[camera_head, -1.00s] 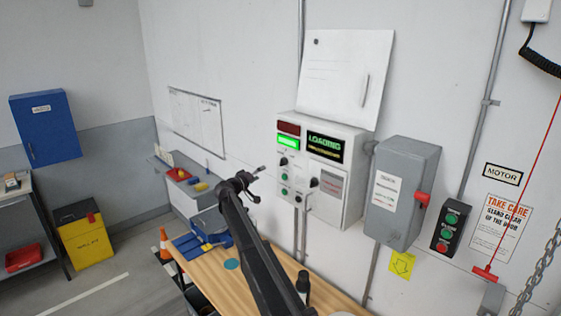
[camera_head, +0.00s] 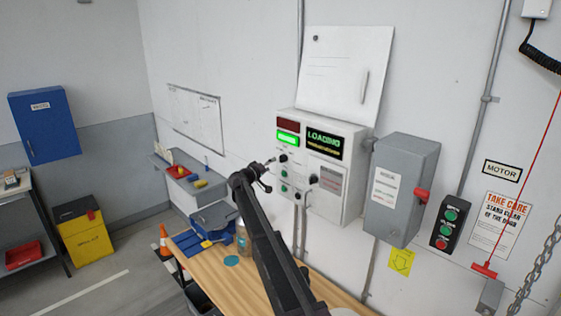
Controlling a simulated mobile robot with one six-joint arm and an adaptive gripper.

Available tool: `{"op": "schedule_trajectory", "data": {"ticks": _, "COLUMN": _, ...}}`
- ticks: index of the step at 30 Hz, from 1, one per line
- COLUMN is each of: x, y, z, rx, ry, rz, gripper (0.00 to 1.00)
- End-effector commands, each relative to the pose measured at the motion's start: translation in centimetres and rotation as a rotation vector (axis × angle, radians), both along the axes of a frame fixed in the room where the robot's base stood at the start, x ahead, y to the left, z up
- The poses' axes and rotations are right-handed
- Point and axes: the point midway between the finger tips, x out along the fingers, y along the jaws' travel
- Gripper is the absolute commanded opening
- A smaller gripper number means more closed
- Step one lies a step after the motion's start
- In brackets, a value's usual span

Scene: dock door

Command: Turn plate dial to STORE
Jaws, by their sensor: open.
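The white control box (camera_head: 350,200) hangs on the wall, with a lit screen (camera_head: 324,144) reading LOADING and a green lamp (camera_head: 288,139) beside a dark red one. A black dial (camera_head: 283,158) sits below the green lamp, and another black dial (camera_head: 314,180) sits lower right. I cannot read their markings or tell which is the plate dial. My gripper (camera_head: 270,174) is open and empty, to the left of the box. Its upper fingertip appears close to the upper dial in the picture; contact cannot be told.
A grey switch box (camera_head: 402,190) with a red handle stands right of the control box. A push-button station (camera_head: 449,226) is farther right. Below is a wooden bench (camera_head: 215,268) with a blue vise (camera_head: 205,235) and a bottle (camera_head: 242,240).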

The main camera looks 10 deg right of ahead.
Motion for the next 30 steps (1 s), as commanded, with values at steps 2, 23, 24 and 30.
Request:
{"op": "schedule_trajectory", "data": {"ticks": 2, "x": 1.1, "y": -1.0, "z": 0.0, "rx": 0.000, "ry": 0.000, "rz": 0.000, "gripper": 0.86}}
{"op": "schedule_trajectory", "data": {"ticks": 23, "x": 4.7, "y": -5.1, "z": 0.0, "rx": 0.000, "ry": 0.000, "rz": 0.001, "gripper": 0.86}}
{"op": "schedule_trajectory", "data": {"ticks": 24, "x": 4.7, "y": -5.1, "z": 0.0, "rx": 0.000, "ry": 0.000, "rz": 0.001, "gripper": 0.86}}
{"op": "schedule_trajectory", "data": {"ticks": 30, "x": 4.7, "y": -5.1, "z": 0.0, "rx": 0.000, "ry": 0.000, "rz": 0.000, "gripper": 0.69}}
